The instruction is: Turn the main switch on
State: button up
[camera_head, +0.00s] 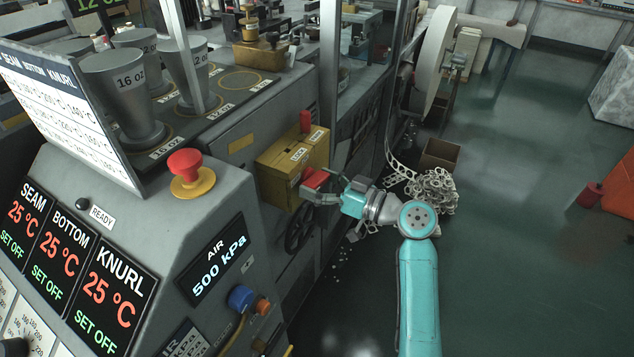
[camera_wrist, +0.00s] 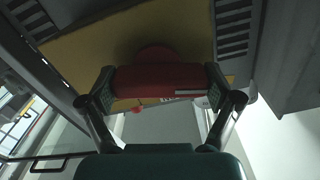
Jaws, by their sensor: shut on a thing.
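The main switch is a red handle (camera_head: 316,180) on the front of a yellow box (camera_head: 281,183) on the machine's side. My gripper (camera_head: 308,190) is at this handle in the head view. In the wrist view, my gripper (camera_wrist: 160,88) has one finger at each end of the red handle (camera_wrist: 160,79), shut on it. The yellow box (camera_wrist: 100,52) fills the space behind the handle. The handle's exact angle is hard to tell.
A red emergency button (camera_head: 186,163) on a yellow base sits on the console, left of the box. A dark handwheel (camera_head: 299,229) is below the box. Paper scrap (camera_head: 433,192) lies on the floor behind my arm. Open floor lies to the right.

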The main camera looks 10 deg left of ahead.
jog(key=m, duration=0.7)
jog(key=shift+r, duration=0.1)
jog(key=m, duration=0.4)
jog(key=shift+w, duration=0.1)
jog(key=shift+d+m, duration=0.1)
jog(key=shift+m, duration=1.8)
jog(key=o, duration=0.9)
jog(key=shift+c, duration=0.2)
jog(key=v, duration=1.2)
